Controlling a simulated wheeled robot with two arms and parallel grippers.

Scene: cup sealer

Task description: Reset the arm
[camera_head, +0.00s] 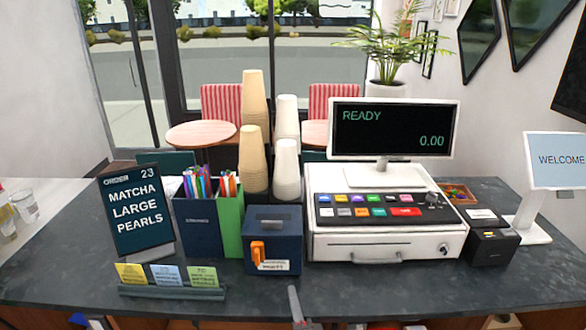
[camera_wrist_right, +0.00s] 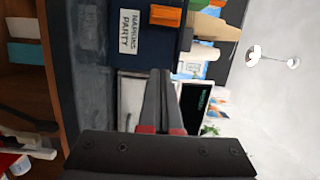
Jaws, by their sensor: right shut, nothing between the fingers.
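My right gripper (camera_head: 295,300) shows at the bottom middle of the head view, at the front edge of the dark counter (camera_head: 270,292). In the right wrist view its fingers (camera_wrist_right: 160,76) are together with nothing between them. It is in front of the navy box (camera_head: 273,225) with the orange clip and a white label; that box also shows in the wrist view (camera_wrist_right: 150,48), turned sideways. My left gripper is in neither view.
The cash register (camera_head: 385,213) reads READY 0.00. Stacked cups (camera_head: 254,150), a pen holder (camera_head: 197,228), a menu sign (camera_head: 136,212) and a card holder (camera_head: 172,291) stand left. A small black printer (camera_head: 492,246) and a WELCOME screen (camera_head: 556,160) stand right.

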